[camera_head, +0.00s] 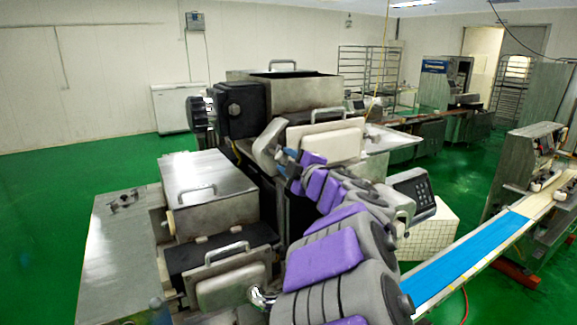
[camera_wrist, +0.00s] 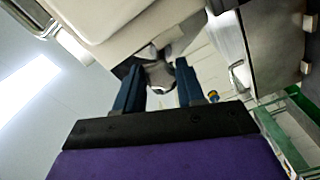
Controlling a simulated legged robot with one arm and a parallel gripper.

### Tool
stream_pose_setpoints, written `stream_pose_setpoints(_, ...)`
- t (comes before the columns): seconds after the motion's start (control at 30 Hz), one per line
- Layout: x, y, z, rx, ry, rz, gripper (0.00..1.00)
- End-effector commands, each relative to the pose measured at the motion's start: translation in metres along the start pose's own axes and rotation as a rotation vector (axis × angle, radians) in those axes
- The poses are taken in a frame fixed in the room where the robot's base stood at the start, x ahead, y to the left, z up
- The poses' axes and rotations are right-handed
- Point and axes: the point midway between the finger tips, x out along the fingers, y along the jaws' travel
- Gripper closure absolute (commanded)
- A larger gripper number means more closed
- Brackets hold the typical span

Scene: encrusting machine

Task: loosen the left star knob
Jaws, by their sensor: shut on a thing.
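My gripper (camera_head: 287,165) is at the front of the encrusting machine, at the lower left of its pale cover plate (camera_head: 335,142). In the wrist view my gripper (camera_wrist: 158,84) has its two blue fingers on either side of a grey, rounded knob (camera_wrist: 159,74), and it is shut on it. This appears to be the left star knob. Its star shape is hard to make out between the fingers. In the head view the knob cannot be told apart from the fingertips.
A steel hopper (camera_head: 285,95) stands above the cover plate, with a black block (camera_head: 240,108) at its left. A lower steel box (camera_head: 208,188) is at the left. A control panel (camera_head: 412,194) and a blue conveyor (camera_head: 470,262) lie to the right. Green floor is clear at the far left.

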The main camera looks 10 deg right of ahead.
Motion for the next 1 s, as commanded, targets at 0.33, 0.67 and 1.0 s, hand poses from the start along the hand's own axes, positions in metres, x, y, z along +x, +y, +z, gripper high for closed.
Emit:
stream_pose_setpoints(0.33, -0.0001, -0.0033, 0.0034, -0.225, -0.005, -0.008, 0.92)
stream_pose_setpoints(0.67, 0.0005, -0.0043, 0.0033, -0.31, -0.004, -0.012, 0.92)
stream_pose_setpoints(1.0, 0.0008, -0.005, 0.0038, -0.316, -0.005, -0.013, 0.92)
